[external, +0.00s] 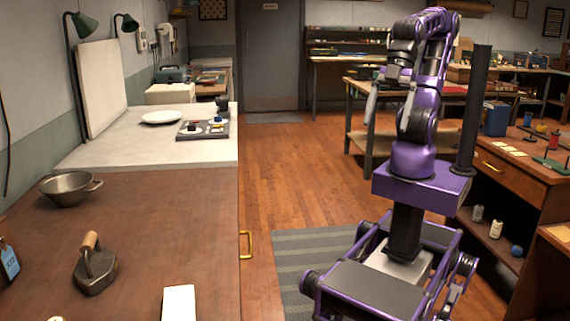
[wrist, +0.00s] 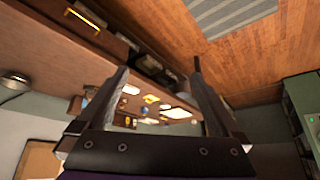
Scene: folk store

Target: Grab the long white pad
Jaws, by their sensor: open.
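A long white pad (external: 178,303) lies on the brown wooden counter (external: 150,235) at the bottom edge of the external view, partly cut off by the frame. My gripper (external: 388,118) is raised above the floor to the right of the counter, well apart from the pad, with its fingers pointing down. In the wrist view my gripper (wrist: 160,66) shows two spread fingers with nothing held between them. Several small pale things lie on a surface beyond the fingers there; I cannot tell whether one is the pad.
A flat iron (external: 96,268) and a metal pan (external: 68,187) stand on the counter left of the pad. A white plate (external: 162,117) and a dark tray (external: 203,130) sit farther back. Wooden floor and a grey striped mat (external: 300,262) lie between counter and base.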

